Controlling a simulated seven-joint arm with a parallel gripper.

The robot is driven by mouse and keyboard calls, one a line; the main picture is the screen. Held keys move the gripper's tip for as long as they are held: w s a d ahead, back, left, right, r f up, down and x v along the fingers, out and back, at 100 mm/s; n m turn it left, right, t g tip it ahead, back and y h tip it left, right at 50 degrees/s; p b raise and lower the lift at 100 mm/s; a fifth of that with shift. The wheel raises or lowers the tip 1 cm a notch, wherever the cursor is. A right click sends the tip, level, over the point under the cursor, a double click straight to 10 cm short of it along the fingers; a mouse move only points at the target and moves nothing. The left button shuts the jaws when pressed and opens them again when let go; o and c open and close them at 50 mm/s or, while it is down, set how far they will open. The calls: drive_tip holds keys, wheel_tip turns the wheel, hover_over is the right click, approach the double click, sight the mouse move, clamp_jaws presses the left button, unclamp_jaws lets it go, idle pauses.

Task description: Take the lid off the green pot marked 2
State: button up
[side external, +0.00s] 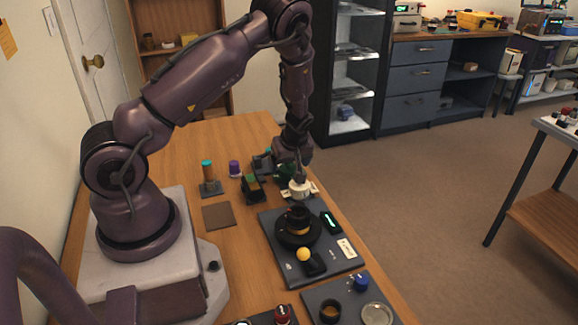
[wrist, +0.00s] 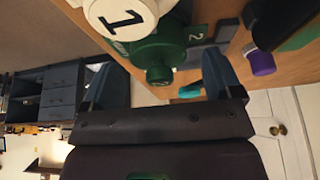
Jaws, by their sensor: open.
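The green pot (wrist: 155,50) shows in the wrist view, with a green lid whose round knob (wrist: 159,74) carries a pale mark that looks like a 2. The lid appears to be on the pot.
A white pot marked 1 (wrist: 122,16) stands close beside the green pot; it also shows in the side view (side external: 299,190). A purple-capped item (side external: 234,168) and a teal-capped cylinder (side external: 208,170) stand left. A dark tray (side external: 275,222) with lens parts lies nearer the camera.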

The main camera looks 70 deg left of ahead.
drive_tip(key=shift+c, duration=0.5)
drive_tip(key=c, duration=0.9)
drive_tip(key=shift+o, duration=0.2)
drive_tip(key=shift+r, duration=0.55)
wheel_tip(320, 180, up, 3)
drive_tip(key=shift+d+f, duration=0.1)
drive_tip(key=shift+f, duration=0.1)
drive_tip(key=s+d+r, duration=0.8)
drive_tip(key=s+r, duration=0.1)
drive_tip(key=s, duration=0.2)
drive_tip(key=shift+s+r, duration=0.15)
